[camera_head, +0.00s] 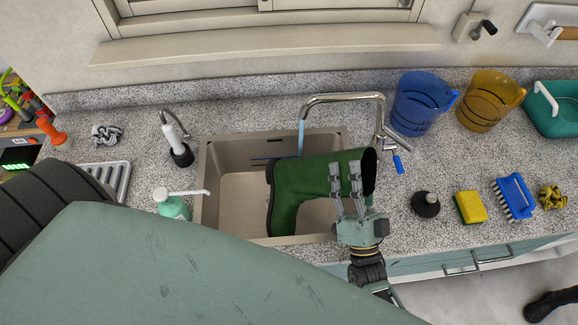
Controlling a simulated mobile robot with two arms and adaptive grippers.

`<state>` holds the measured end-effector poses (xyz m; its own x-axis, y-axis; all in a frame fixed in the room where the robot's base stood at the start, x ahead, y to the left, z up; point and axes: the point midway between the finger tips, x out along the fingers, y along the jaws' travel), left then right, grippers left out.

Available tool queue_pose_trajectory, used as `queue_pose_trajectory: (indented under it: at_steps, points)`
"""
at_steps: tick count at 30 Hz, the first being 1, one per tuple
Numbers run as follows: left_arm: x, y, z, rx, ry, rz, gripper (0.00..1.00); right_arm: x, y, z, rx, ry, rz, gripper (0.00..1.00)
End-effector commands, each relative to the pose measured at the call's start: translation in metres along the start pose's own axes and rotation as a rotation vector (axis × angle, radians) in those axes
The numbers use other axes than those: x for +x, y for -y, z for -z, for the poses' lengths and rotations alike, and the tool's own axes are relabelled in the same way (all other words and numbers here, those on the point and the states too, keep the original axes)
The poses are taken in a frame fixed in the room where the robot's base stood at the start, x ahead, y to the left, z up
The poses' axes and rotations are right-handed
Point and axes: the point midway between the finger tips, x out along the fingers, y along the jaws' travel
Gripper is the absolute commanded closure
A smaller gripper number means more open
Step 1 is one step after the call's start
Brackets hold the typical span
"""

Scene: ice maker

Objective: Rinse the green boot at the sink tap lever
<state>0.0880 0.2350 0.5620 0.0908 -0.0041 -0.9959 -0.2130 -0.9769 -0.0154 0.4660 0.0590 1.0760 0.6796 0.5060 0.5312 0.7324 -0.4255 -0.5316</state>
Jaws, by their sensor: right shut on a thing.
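The green boot (300,182) lies sideways over the sink (230,190), its opening to the right and its foot pointing down at the left. My right gripper (346,174) is shut on the boot's shaft near the opening. The chrome tap (345,97) arches over the sink from the right. A light-blue water stream (301,138) falls from its spout toward the boot; its lower end meets the boot's upper edge in the picture. The tap lever (391,150) stands at the tap's base, right of the boot's opening. My left gripper is not in view.
A soap dispenser (174,204) stands left of the sink, a small sprayer (177,140) behind it. Right are a blue jug (418,102), an amber jug (490,100), a dark round stopper (426,204), a yellow sponge (469,207) and a blue brush (513,196).

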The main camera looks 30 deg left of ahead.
Motion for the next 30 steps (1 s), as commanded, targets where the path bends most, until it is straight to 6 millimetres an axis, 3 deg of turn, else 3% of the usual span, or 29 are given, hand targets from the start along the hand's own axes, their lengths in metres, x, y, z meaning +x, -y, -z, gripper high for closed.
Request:
queue_pose_trajectory:
  at_steps: [8,21,30]
  points:
    - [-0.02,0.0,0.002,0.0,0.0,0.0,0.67,-0.003,0.012,0.023,0.005,-0.006,0.003,1.0]
    - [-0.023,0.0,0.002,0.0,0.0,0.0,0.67,-0.017,0.026,0.053,0.01,-0.007,0.003,1.0]
    - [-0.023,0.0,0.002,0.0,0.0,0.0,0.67,-0.018,0.028,0.057,0.012,-0.007,0.003,1.0]
